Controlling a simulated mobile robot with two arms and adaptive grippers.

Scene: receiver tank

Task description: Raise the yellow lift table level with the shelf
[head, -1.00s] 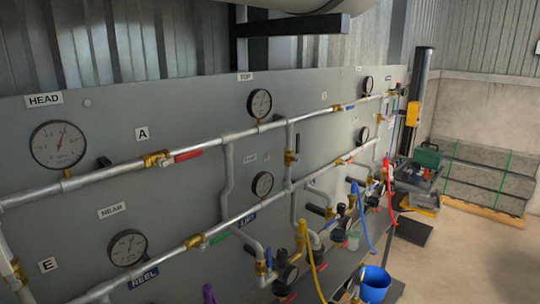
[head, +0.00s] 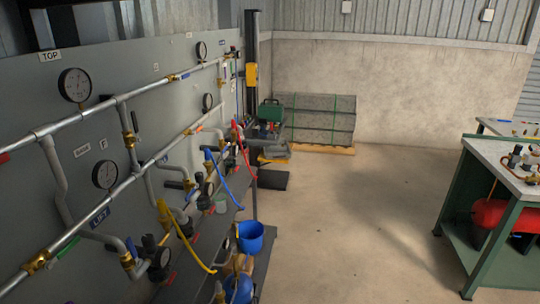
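Neither of my grippers is in view. At the far end of the panel a tall black mast (head: 251,110) stands with a yellow box (head: 252,75) on it. Near its foot is a low yellow part (head: 275,160), small and partly hidden, below grey trays with a green case (head: 271,110) above them. This may be the yellow lift table, but I cannot tell for certain. I cannot make out which part is the shelf or how the heights compare.
The grey panel (head: 30,110) with pipes, gauges and valves fills the left. A blue bucket (head: 250,237) is at its lower edge. Strapped grey slabs (head: 318,120) are at the back wall. A green-framed workbench (head: 500,185) with a red tank is at right. Open floor lies between.

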